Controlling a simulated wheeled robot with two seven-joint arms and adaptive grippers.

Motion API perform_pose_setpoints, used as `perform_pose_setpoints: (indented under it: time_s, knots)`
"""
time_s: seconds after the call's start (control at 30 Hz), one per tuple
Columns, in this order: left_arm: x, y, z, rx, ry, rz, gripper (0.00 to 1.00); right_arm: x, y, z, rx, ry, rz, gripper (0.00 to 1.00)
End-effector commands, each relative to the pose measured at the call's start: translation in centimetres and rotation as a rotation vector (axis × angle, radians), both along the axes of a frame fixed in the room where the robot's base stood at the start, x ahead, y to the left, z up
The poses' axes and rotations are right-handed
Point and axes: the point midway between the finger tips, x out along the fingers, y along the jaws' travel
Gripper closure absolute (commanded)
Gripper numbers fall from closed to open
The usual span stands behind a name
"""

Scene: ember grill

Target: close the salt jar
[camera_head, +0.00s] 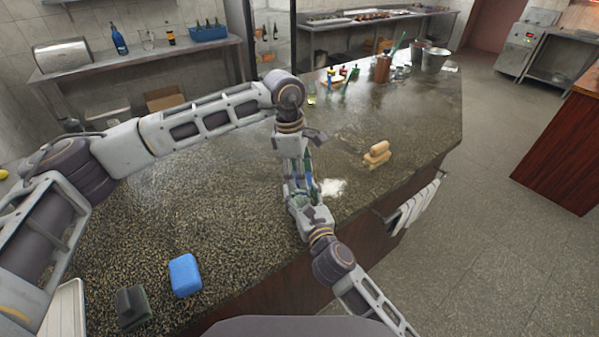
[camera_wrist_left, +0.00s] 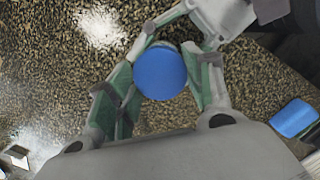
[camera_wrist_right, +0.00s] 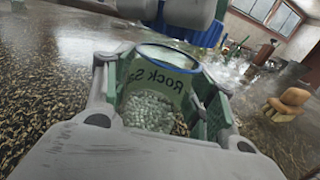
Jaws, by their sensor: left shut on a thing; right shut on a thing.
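My left gripper (camera_wrist_left: 160,82) is shut on a round blue lid (camera_wrist_left: 161,72). In the right wrist view the blue lid (camera_wrist_right: 208,36) shows above the jar's mouth, toward its right side, and looks apart from it. My right gripper (camera_wrist_right: 158,95) is shut around a clear salt jar (camera_wrist_right: 155,92) with lettering reading "Rock Sa", a blue-edged mouth and pale grains inside. The jar looks roughly upright. In the head view both grippers, left (camera_head: 299,165) and right (camera_head: 304,195), meet above the counter and mostly hide the jar and lid.
White spilled grains (camera_head: 332,187) lie on the speckled counter (camera_head: 230,200) beside the grippers. A wooden-looking block (camera_head: 377,152) is to the right. A blue sponge (camera_head: 185,274) and a dark block (camera_head: 132,306) lie at the front left. Bottles and containers (camera_head: 383,68) stand at the far end.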

Motion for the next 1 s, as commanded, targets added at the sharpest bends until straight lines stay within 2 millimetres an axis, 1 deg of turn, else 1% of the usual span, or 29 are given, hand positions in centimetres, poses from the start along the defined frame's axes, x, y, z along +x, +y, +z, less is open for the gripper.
perform_pose_setpoints:
  time_s: [1.0]
  knots:
    - [0.0, 0.0, -0.98, 0.0, 0.0, 0.0, 0.58, 0.0, 0.0, 0.0, 0.0, 0.0, 0.0, 0.87]
